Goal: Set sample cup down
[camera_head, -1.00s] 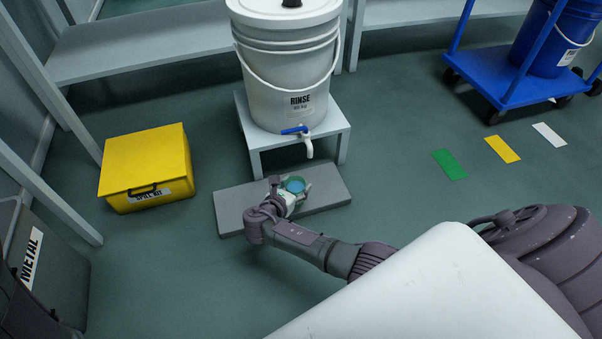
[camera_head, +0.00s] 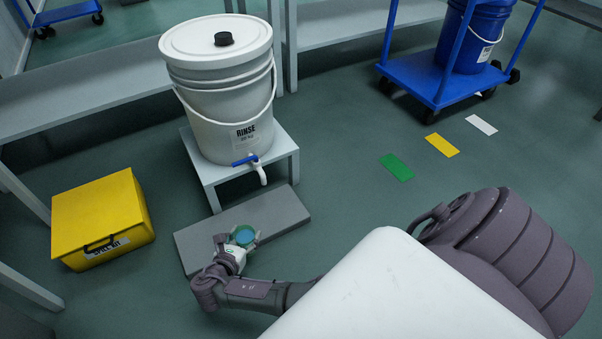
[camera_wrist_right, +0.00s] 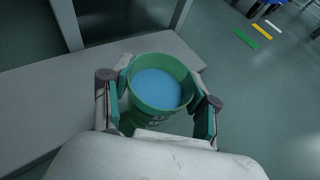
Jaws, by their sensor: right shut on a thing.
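The sample cup (camera_head: 244,235) is green with blue liquid inside. My right gripper (camera_head: 236,246) is shut on it, with a finger on each side. In the right wrist view the cup (camera_wrist_right: 158,86) is upright between the fingers of the right gripper (camera_wrist_right: 160,102). The cup is over the low grey slab (camera_head: 283,211) in front of the rinse bucket; I cannot tell whether its base touches the slab. The cup's base is hidden. My left gripper is not in view.
The white rinse bucket (camera_head: 218,100) with a blue-handled tap (camera_head: 247,161) stands on a small grey stand (camera_head: 284,150) behind the slab. A yellow spill kit box (camera_head: 100,215) is at left. Green (camera_head: 397,167), yellow and white floor markers lie right, near a blue cart (camera_head: 425,78).

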